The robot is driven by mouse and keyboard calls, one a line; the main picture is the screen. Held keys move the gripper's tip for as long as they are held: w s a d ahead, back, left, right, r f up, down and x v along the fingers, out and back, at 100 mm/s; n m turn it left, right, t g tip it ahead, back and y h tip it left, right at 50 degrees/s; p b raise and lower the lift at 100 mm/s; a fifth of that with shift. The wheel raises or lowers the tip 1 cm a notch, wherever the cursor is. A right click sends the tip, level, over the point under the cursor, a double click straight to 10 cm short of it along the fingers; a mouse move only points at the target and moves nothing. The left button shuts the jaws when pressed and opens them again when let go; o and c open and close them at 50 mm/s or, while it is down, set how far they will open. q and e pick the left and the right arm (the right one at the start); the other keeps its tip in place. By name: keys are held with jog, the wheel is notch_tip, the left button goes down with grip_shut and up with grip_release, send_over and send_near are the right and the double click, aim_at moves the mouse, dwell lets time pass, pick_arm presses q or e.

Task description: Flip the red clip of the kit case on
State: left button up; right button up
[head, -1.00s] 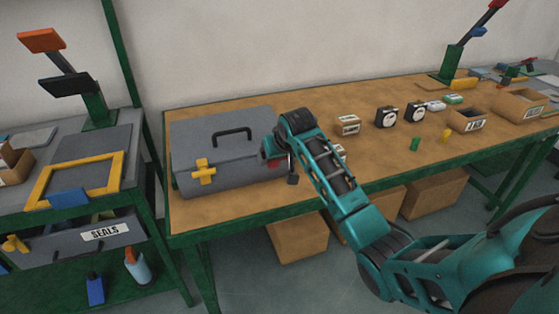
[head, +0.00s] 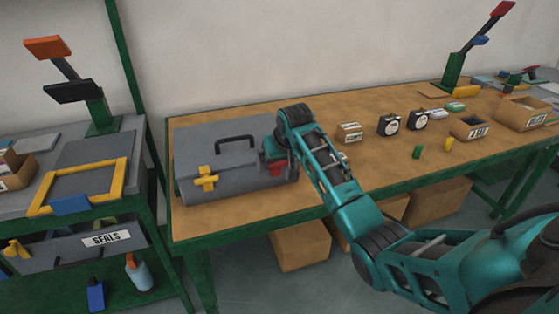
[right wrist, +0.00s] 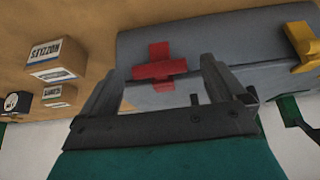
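The grey kit case (head: 225,150) sits closed on the wooden bench, with a dark handle on its lid. Its red cross-shaped clip (head: 275,168) is on the front at the right end, partly hidden by my right wrist in the head view. In the right wrist view the red clip (right wrist: 160,68) shows between the fingertips of my right gripper (right wrist: 158,82), which is open and empty. Whether the fingers touch the clip or case cannot be told. The yellow clip (head: 205,179) is at the left of the case front. My left gripper is not in view.
Small labelled boxes (head: 349,132) and round gauges (head: 389,123) stand right of the case; open cartons (head: 472,129) are farther right. A grey shelf unit (head: 110,157) with a yellow frame stands left. Bare bench top lies in front of the case.

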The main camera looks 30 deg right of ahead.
jog(key=v, duration=1.3)
dwell(0.4)
jog(key=s+a+f+n+t, duration=0.1)
jog(key=s+a+f+n, duration=0.2)
jog(key=f, duration=0.6)
jog(key=s+a+f+t, duration=0.1)
jog(key=s+a+f, duration=0.25)
jog(key=f, duration=0.65)
jog(key=s+a+f+t+y, duration=0.1)
jog(key=s+a+f, duration=0.1)
jog(key=s, duration=0.3)
jog(key=s+a+f+n+t+y, duration=0.1)
jog(key=s+a+f, duration=0.2)
jog(key=s+a, duration=0.1)
jog(key=s+a+f+n+t+y, duration=0.1)
jog(key=s+a+f, duration=0.1)
jog(key=s+a, duration=0.2)
jog(key=shift+s+f, duration=0.25)
jog(key=shift+s, duration=0.9)
